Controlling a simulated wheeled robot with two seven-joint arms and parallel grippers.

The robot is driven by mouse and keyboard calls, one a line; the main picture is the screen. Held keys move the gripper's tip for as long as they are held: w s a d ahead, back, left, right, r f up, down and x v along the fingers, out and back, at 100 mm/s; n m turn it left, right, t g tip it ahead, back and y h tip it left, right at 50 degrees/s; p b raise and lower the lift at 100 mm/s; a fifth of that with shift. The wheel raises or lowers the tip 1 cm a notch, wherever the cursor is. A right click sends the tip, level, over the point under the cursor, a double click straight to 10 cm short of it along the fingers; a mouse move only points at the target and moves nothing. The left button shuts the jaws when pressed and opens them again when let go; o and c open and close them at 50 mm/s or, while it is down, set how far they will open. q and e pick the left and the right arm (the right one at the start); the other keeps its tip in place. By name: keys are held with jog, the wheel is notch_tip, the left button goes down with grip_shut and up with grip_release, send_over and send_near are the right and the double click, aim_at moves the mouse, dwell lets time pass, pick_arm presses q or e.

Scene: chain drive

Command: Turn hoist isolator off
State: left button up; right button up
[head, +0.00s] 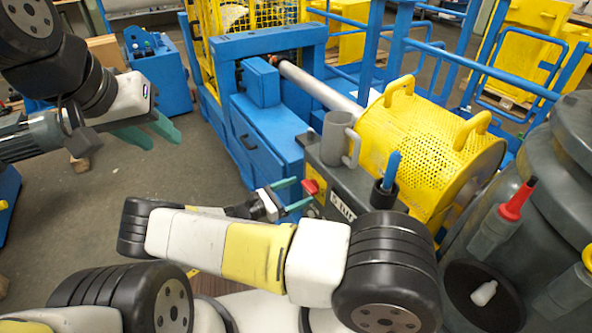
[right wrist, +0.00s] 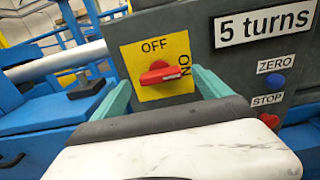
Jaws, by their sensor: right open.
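The hoist isolator is a red rotary handle (right wrist: 160,73) on a yellow plate (right wrist: 150,94), with OFF above it and ON to its right. The handle lies about level, its white-marked end toward ON. In the head view the red handle (head: 310,187) shows on the dark panel's end. My right gripper (right wrist: 162,80) is open, with one green finger on each side of the handle; I cannot tell whether they touch it. It also shows in the head view (head: 303,192). My left gripper (head: 164,141) is open and empty, high at the left, away from the panel.
A "5 turns" label (right wrist: 264,23), blue ZERO button (right wrist: 275,81) and red STOP button (right wrist: 269,120) sit right of the isolator. A yellow perforated drum guard (head: 415,150) is behind.

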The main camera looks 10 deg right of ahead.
aim_at(306, 188)
jog(key=shift+x, duration=1.55)
jog(key=c, duration=1.4)
jog(key=shift+o, duration=0.2)
